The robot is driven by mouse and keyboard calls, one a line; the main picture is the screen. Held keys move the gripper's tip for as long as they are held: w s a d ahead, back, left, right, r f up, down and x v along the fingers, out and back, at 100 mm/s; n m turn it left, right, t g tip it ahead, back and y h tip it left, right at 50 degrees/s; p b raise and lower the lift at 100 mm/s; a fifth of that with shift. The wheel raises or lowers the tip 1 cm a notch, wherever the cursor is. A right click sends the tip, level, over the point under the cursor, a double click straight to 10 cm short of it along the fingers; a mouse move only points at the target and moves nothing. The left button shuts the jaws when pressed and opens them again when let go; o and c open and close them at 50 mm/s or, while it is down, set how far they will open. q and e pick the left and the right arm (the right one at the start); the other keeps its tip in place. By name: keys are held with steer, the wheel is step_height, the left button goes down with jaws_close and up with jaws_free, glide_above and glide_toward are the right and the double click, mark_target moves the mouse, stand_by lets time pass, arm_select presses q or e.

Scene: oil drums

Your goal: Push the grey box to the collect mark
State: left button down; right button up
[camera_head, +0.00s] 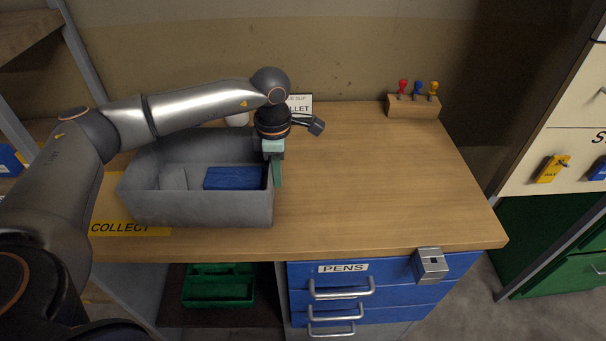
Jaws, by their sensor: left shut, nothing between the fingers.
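The grey box (205,210) is an open-topped bin standing on the wooden desk, left of the middle. A blue block (232,178) and a small grey piece (173,179) lie inside it. The yellow collect mark (125,228) is at the desk's front left, and the box's front left corner overlaps part of it. My left gripper (277,178) points down at the box's right end wall, with its fingers shut and empty. It looks to be against that wall, but I cannot tell whether it touches. My right gripper is not in view.
The desk (390,190) is clear to the right of the box. A stamp holder (413,105) with red, blue and yellow stamps stands at the back right. A small sign (299,105) is behind my gripper. Blue drawers (375,290) and a green tray (218,287) are below.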

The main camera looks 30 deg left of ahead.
arm_select(q)
steer(key=s+a, duration=0.2)
steer(key=a, duration=0.3)
steer(key=s+a+b, duration=0.1)
steer(key=s+a, duration=0.2)
steer(key=a, duration=0.2)
steer(key=s+a+b, duration=0.1)
steer(key=s+a, duration=0.2)
steer(key=a, duration=0.2)
steer(key=shift+s, duration=0.25)
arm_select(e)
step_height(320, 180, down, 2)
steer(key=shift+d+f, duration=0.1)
arm_select(q)
steer(key=shift+d, duration=0.1)
